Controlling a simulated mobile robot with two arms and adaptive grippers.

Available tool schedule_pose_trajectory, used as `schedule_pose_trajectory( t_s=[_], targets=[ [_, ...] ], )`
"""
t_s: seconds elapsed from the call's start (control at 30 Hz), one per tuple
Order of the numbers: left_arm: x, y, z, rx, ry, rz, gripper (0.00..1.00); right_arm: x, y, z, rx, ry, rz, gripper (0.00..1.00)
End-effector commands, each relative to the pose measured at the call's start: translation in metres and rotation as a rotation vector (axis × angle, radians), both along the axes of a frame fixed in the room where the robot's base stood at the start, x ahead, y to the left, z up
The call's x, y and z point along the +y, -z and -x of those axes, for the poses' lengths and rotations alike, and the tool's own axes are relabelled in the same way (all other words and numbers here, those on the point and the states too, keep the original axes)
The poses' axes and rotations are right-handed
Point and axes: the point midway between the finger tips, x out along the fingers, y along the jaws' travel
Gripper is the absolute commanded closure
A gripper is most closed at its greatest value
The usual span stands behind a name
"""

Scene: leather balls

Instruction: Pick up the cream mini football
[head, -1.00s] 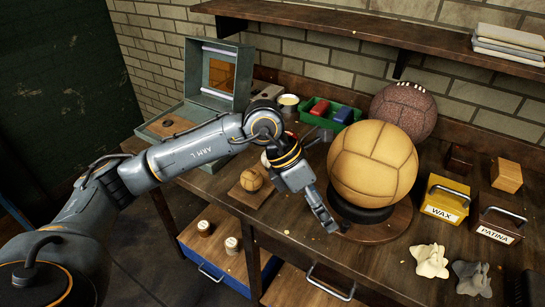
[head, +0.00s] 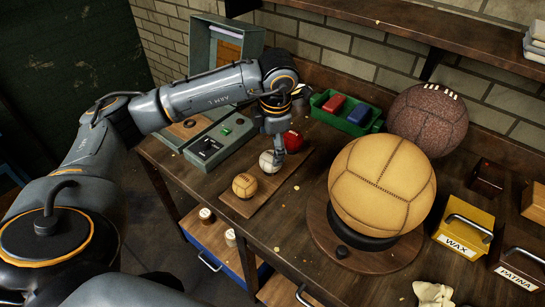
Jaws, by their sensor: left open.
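The cream mini football (head: 268,163) sits on a wooden board (head: 233,204), between a tan mini football (head: 244,186) and a red mini ball (head: 293,140). My left gripper (head: 279,150) hangs pointing down at the cream ball, at its right upper side. The gripper is open, and its fingers partly overlap the ball in the picture. I cannot tell whether they touch it. My right gripper is not in view.
A large tan ball (head: 383,182) stands on a round wooden base (head: 330,242) to the right. Behind are a green tray (head: 345,123) with red and blue blocks and a dark brown ball (head: 427,118). A grey-green open case (head: 222,137) stands left.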

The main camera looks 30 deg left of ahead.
Motion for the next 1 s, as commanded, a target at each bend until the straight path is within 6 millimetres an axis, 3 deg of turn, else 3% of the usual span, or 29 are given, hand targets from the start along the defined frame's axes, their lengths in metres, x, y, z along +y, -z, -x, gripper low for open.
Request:
schedule_pose_trajectory(
  t_s=[0.07,0.17,0.37,0.5,0.7,1.0],
  targets=[
    [0.003,0.015,0.0,0.005,0.001,-0.002,0.15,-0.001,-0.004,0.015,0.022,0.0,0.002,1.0],
    [0.005,0.029,-0.003,0.003,0.001,0.0,0.15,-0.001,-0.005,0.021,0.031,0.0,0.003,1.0],
    [0.006,0.042,-0.006,0.001,0.001,0.001,0.15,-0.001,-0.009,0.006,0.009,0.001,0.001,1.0],
    [0.01,0.057,-0.013,0.004,0.002,0.001,0.15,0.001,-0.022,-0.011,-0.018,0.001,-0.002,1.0],
    [0.013,0.084,-0.018,0.002,0.002,0.002,0.15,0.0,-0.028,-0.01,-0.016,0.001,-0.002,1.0],
    [0.014,0.089,-0.019,-0.001,0.003,0.001,0.17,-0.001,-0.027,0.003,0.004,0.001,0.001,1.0]
  ],
)
